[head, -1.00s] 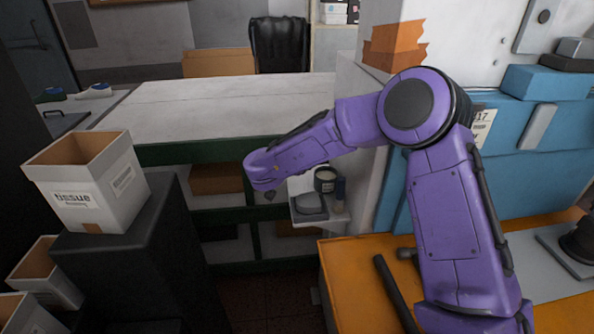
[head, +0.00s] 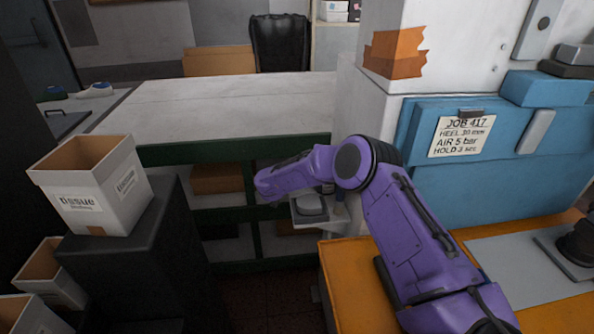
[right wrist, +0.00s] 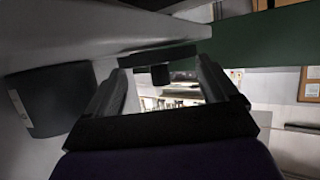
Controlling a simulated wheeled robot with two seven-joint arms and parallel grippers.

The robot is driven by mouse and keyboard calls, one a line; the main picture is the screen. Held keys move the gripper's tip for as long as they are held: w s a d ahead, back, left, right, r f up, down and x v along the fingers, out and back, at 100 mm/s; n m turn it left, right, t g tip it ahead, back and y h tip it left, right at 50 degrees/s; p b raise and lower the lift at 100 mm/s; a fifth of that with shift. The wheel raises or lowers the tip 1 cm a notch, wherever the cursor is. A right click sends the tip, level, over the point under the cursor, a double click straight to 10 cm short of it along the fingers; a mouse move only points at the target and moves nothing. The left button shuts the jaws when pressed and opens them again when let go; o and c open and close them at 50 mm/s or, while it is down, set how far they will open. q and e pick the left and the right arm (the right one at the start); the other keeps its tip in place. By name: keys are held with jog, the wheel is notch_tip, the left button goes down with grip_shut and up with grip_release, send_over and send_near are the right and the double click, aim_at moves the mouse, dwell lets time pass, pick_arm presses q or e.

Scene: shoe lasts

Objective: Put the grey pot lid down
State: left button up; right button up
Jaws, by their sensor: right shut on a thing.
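In the right wrist view, my right gripper (right wrist: 165,72) is shut on a small dark knob-like part. A flat dark piece above it, seen edge-on, appears to be the pot lid (right wrist: 157,57). The lid's full shape and colour do not show. Whether the lid touches anything cannot be told. My left gripper is in neither view.
A white-topped bench (head: 220,105) stands behind. An orange-topped table (head: 345,285) and blue machine (head: 480,165) are at right; a tissue box (head: 92,190) stands on a black block at left.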

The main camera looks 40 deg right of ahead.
jog(key=shift+s+f, duration=0.1)
jog(key=shift+f+b, duration=0.35)
jog(key=shift+f, duration=0.1)
jog(key=o, duration=0.8)
jog(key=shift+r, duration=0.15)
jog(key=shift+r+p, duration=0.45)
jog(key=shift+r, duration=0.1)
jog(key=b+v, duration=0.2)
jog(key=v, duration=1)
